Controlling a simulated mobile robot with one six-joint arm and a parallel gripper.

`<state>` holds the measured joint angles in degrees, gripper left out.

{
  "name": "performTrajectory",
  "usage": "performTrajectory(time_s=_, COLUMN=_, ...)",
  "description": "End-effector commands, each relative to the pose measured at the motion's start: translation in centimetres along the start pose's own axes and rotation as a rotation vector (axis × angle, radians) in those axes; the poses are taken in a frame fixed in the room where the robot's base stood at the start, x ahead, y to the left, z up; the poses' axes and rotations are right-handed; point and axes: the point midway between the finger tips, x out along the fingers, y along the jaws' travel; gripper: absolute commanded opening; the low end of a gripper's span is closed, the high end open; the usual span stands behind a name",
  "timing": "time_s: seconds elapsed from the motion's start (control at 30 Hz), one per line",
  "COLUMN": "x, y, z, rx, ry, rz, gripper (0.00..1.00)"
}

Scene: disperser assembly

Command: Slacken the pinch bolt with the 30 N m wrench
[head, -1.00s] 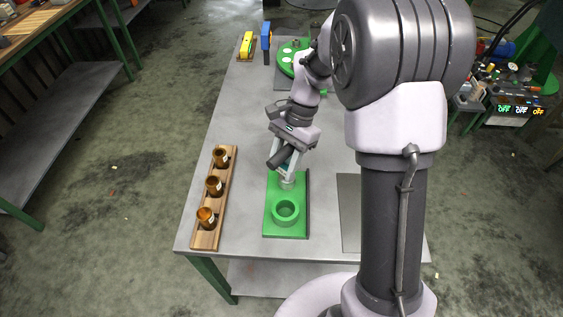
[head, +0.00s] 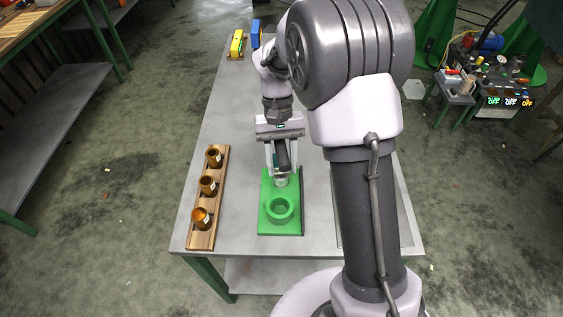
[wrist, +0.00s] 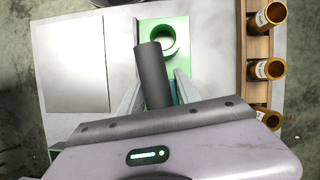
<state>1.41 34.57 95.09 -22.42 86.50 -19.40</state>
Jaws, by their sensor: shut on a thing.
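My gripper (head: 282,168) points down over the far end of a green fixture (head: 268,222) with a round ring on it. It is shut on a dark cylindrical tool (head: 286,153) with a teal part, apparently the wrench. The tool's dark barrel stands out between the fingers in the wrist view (wrist: 152,75) and points toward the ring. A short silver piece (head: 281,182) sits under the fingertips, behind the ring. The pinch bolt cannot be made out; the gripper and tool cover that area. The wrench's torque marking cannot be read.
A wooden rack (head: 203,240) with 3 amber bottles stands left of the fixture. A yellow tool (head: 237,43) and a blue tool (head: 256,33) stand at the table's far end. A flat grey plate (wrist: 75,65) lies on the fixture's other side.

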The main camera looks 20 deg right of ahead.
Motion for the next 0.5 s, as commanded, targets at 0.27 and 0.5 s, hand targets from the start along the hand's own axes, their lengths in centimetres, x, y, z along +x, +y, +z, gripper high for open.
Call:
performTrajectory(time_s=0.27, x=-2.2, y=0.0, z=0.9, rx=0.001, ry=0.001, rz=0.000, gripper=0.00)
performTrajectory(time_s=0.5, x=-3.9, y=0.0, z=1.6, rx=0.001, ry=0.001, rz=0.000, gripper=0.00)
